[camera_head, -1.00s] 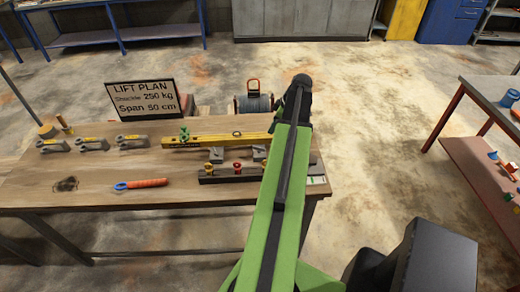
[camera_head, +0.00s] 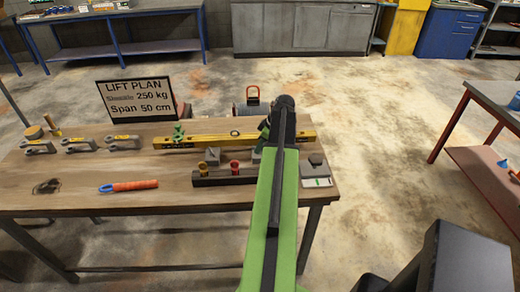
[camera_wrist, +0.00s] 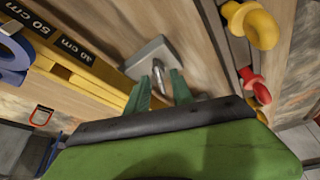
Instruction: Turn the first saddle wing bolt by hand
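A yellow beam (camera_head: 215,141) lies along the back of the bench; it also shows with "50 cm" and "40 cm" marks in the wrist view (camera_wrist: 75,60). A grey block (camera_wrist: 150,55) with a shiny upright metal piece (camera_wrist: 158,72) on it stands beside the beam. I cannot tell whether that piece is the wing bolt. My gripper (camera_wrist: 159,82) has its two green fingers apart, tips near the metal piece; contact cannot be told. In the head view my arm hides most of the gripper. Another grey block (camera_head: 212,156) stands left of my arm.
A dark rail (camera_head: 222,179) in front of the beam holds yellow (camera_head: 203,168) and red (camera_head: 235,166) pieces. An orange-handled tool (camera_head: 130,186) lies at the front. Grey shackle-like parts (camera_head: 80,145) sit at the left. A sign (camera_head: 135,100) stands behind.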

